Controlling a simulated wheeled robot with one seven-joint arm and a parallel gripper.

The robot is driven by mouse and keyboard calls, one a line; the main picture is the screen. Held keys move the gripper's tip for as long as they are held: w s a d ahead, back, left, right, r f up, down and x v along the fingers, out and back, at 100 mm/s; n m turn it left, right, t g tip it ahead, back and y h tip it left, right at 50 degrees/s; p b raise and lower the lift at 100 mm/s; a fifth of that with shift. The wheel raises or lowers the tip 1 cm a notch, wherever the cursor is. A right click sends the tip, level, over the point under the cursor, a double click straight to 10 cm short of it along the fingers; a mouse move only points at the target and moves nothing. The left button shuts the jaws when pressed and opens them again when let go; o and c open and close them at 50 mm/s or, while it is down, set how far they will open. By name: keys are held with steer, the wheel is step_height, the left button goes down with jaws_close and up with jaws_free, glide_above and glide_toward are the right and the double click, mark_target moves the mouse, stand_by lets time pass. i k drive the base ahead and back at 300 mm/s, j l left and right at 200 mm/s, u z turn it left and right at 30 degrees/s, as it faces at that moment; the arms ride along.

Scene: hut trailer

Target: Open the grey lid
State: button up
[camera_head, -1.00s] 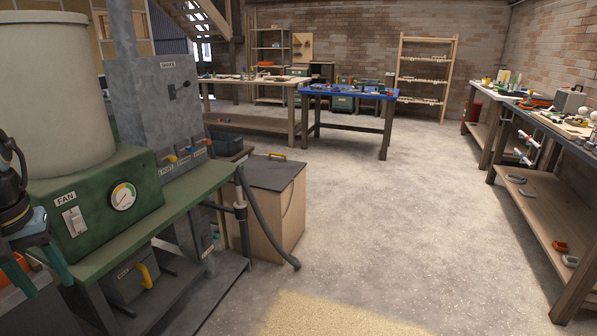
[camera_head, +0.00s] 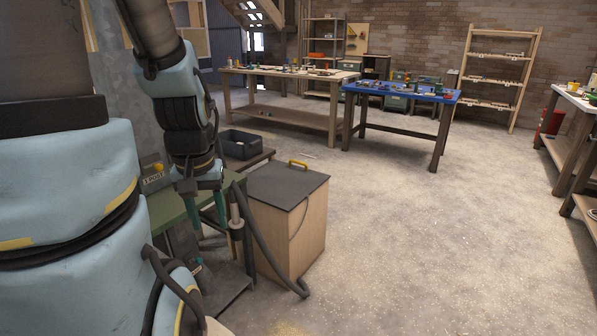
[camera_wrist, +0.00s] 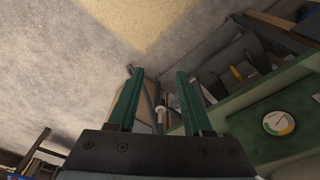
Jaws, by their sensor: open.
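The grey lid (camera_head: 287,184) lies flat and closed on top of a light wooden box (camera_head: 312,229) in the head view. A yellow handle (camera_head: 298,163) sits near its far edge. My gripper (camera_head: 208,226) points down to the left of the box, with its green fingers apart and nothing visible between them. It is clear of the handle. The fingers also show spread in the wrist view (camera_wrist: 158,73). The lid cannot be made out clearly in the wrist view.
A dark hose (camera_head: 262,237) runs down along the box's near left side to the floor. A green bench (camera_head: 168,213) stands to the left. A dark grey bin (camera_head: 241,145) is behind the box. A blue table (camera_head: 407,94) stands farther back. The concrete floor (camera_head: 440,240) to the right is free.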

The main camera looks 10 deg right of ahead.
mark_target(280, 185)
steer(key=i+l, duration=0.25)
steer(key=l, duration=0.15)
steer(key=i+l, duration=0.2)
steer(key=l, duration=0.2)
steer(key=i+l, duration=0.5)
steer(key=l, duration=0.25)
steer(key=i+l, duration=0.2)
steer(key=l, duration=0.2)
steer(key=i+l+u, duration=0.1)
steer(key=u, duration=0.35)
steer(key=i+l+u, duration=0.1)
steer(key=l+u, duration=0.15)
steer(key=u, duration=0.15)
steer(key=l+u, duration=0.2)
steer(key=u, duration=0.25)
steer(key=l+u, duration=0.25)
steer(key=u, duration=0.15)
steer(key=l, duration=1.55)
